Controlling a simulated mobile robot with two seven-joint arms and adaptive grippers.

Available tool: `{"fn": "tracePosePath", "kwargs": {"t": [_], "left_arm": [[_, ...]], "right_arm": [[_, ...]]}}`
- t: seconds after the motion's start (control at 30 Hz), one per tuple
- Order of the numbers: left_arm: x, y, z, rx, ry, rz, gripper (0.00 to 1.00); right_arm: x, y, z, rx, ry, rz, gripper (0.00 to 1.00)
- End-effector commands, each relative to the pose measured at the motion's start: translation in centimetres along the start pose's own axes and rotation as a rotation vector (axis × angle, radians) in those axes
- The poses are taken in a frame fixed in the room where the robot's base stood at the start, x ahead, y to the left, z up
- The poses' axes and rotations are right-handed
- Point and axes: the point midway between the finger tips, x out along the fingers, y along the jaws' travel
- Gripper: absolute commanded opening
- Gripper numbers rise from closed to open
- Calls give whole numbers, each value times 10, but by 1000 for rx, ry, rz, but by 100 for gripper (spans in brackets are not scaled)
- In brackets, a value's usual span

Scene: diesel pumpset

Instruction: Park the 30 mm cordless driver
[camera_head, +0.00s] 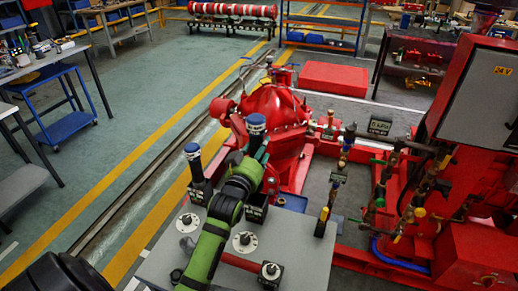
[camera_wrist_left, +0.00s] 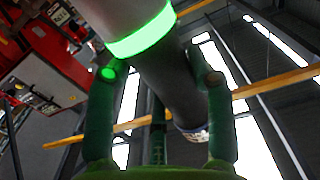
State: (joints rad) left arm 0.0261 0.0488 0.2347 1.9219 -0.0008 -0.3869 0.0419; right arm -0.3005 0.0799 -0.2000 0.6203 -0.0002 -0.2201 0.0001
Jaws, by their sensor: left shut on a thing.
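My left gripper (camera_head: 258,155) is shut on a dark cordless driver with a blue-banded top (camera_head: 256,125). In the left wrist view the fingers (camera_wrist_left: 158,90) stand on both sides of the driver's dark body (camera_wrist_left: 172,75), which has a glowing green ring. The driver's lower part is hidden behind the gripper in the head view. A black holder (camera_head: 256,214) stands on the grey table (camera_head: 300,258) close below the gripper; I cannot tell whether the driver touches it. A similar blue-topped driver (camera_head: 194,165) stands upright at the left. My right gripper is not in view.
A yellow-and-black tool (camera_head: 322,220) stands at the table's right. The red pumpset (camera_head: 275,115) rises behind, with pipes and valves (camera_head: 385,185) to the right.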

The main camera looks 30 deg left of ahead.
Motion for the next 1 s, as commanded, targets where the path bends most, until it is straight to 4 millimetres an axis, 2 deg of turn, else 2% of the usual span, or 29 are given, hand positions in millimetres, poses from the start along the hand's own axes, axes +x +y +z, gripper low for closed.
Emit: {"fn": "tracePosePath", "kwargs": {"t": [0.1,1.0], "left_arm": [[0,0,15,0,4,0,0],[0,0,106,0,5,0,0]], "right_arm": [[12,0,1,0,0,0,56],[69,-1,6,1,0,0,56]]}}
